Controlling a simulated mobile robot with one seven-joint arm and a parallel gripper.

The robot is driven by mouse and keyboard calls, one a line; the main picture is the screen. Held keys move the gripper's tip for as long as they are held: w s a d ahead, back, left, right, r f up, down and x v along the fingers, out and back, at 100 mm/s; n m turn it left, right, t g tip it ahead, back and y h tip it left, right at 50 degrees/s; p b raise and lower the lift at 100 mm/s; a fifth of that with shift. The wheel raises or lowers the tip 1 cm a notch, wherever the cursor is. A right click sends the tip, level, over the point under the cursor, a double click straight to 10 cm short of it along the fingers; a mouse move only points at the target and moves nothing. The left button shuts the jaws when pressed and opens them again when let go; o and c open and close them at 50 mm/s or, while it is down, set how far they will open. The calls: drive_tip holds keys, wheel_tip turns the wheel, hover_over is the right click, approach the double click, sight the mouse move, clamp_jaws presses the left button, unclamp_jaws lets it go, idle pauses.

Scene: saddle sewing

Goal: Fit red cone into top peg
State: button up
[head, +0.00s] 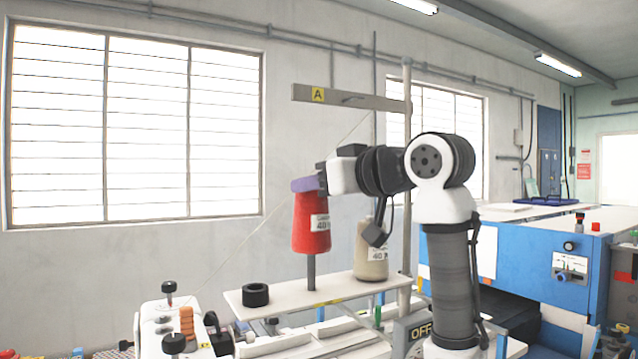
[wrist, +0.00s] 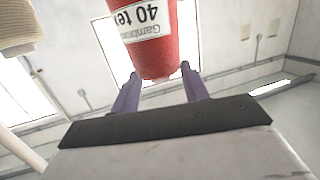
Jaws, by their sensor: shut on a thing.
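The red thread cone (head: 311,222), with a white "40" label, is upright above the shelf. My gripper (head: 306,184), with purple fingers, is shut on its narrow top end. A dark grey peg (head: 311,272) stands on the white shelf (head: 290,308) directly below the cone, in line with it. The peg's upper end is hidden, so I cannot tell how far it is inside the cone. In the wrist view the red cone (wrist: 157,45) sits between the two purple fingers.
A beige cone (head: 371,250) stands on the shelf to the right, behind my arm. A black ring (head: 255,295) lies on the left of the shelf. A post (head: 406,100) carries a bar marked A (head: 350,98) above. A sewing machine (head: 165,325) is below left.

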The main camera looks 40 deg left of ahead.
sight(324, 223)
drive_tip(key=shift+f+b, duration=2.2)
drive_tip(key=shift+f, duration=1.05)
drive_tip(key=o, duration=1.4)
drive_tip(key=b+v, duration=0.3)
drive_tip(key=v, duration=1)
drive_tip(key=shift+d+r, duration=0.1)
drive_tip(key=shift+d, duration=0.3)
drive_tip(key=shift+d, duration=0.1)
